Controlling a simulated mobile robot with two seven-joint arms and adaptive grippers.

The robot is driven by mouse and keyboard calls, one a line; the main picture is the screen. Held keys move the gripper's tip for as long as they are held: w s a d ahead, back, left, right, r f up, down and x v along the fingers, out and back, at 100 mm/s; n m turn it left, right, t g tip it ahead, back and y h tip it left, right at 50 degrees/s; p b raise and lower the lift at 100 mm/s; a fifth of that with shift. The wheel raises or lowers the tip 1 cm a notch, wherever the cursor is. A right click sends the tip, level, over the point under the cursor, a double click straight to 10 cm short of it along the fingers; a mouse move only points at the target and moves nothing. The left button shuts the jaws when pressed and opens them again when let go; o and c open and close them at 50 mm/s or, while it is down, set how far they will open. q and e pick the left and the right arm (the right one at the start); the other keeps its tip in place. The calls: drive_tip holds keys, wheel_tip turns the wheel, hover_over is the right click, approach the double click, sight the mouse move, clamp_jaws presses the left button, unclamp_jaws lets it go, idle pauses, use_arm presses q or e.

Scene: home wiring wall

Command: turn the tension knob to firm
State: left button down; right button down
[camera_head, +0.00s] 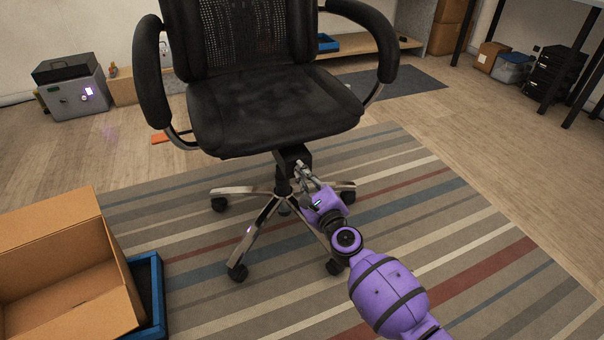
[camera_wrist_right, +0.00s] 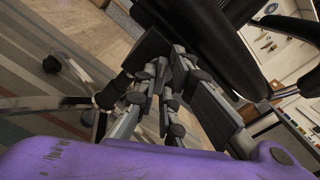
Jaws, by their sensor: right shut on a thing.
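A black office chair (camera_head: 275,105) with a mesh back and padded arms stands on the striped rug. Under its seat is a black mechanism box (camera_head: 291,156), also at the upper middle of the right wrist view (camera_wrist_right: 152,46). My right gripper (camera_head: 302,170) reaches up to the front of this box, below the seat edge. In the right wrist view its fingers (camera_wrist_right: 166,78) are closed together close to the box, shut on the tension knob. The knob itself is hidden by the fingers, so its setting cannot be read. My left gripper is not in view.
The striped rug (camera_head: 480,240) is clear to the right.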

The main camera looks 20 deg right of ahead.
drive_tip(key=shift+m, duration=0.9)
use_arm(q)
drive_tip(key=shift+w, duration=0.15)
use_arm(e)
drive_tip(key=shift+m, duration=1.3)
drive_tip(key=c, duration=1.8)
unclamp_jaws()
drive_tip(key=shift+o, duration=0.2)
drive_tip(key=s, duration=1.2)
drive_tip(key=shift+d, duration=0.3)
drive_tip(key=shift+c, duration=0.5)
